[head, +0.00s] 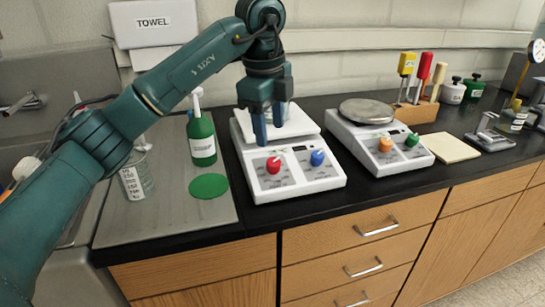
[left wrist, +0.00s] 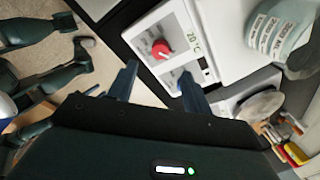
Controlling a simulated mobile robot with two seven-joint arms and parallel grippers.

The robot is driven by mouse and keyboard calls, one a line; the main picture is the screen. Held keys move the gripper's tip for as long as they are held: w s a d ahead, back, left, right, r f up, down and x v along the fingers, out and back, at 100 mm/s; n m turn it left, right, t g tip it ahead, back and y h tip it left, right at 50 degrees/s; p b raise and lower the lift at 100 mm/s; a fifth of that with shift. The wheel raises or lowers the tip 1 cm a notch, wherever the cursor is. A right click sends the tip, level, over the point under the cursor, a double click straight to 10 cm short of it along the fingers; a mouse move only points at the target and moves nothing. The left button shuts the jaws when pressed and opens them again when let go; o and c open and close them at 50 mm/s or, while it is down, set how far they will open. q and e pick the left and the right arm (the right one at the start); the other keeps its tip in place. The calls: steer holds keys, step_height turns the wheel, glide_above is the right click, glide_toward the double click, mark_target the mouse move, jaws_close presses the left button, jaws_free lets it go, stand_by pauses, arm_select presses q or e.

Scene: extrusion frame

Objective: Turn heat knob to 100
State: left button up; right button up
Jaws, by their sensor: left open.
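The left hot plate (head: 300,185) stands on the black counter with a red knob (head: 273,165) and a blue knob (head: 317,158) on its sloped front panel. In the left wrist view the red knob (left wrist: 161,49) shows a pale pointer mark, beside a small readout (left wrist: 193,42) that seems to read 20 °C. My left gripper (head: 270,132) is open and empty, pointing down above the panel. In the left wrist view its fingertips (left wrist: 158,71) are apart, with the red knob just beyond the gap, untouched as far as I can see.
A beaker (left wrist: 282,38) stands on the left hot plate. A second hot plate (head: 380,147) with orange and green knobs is to the right. A green bottle (head: 202,140), a green disc (head: 209,186) and a glass beaker (head: 138,180) stand left.

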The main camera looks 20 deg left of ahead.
mark_target(273, 160)
arm_select(q)
steer(key=f, duration=0.5)
steer(key=w+f, duration=0.1)
steer(key=f, duration=0.1)
steer(key=shift+d+f, duration=0.1)
steer(key=shift+f, duration=0.1)
steer(key=shift+w+f, duration=0.15)
steer(key=shift+f, duration=0.35)
steer(key=c, duration=1)
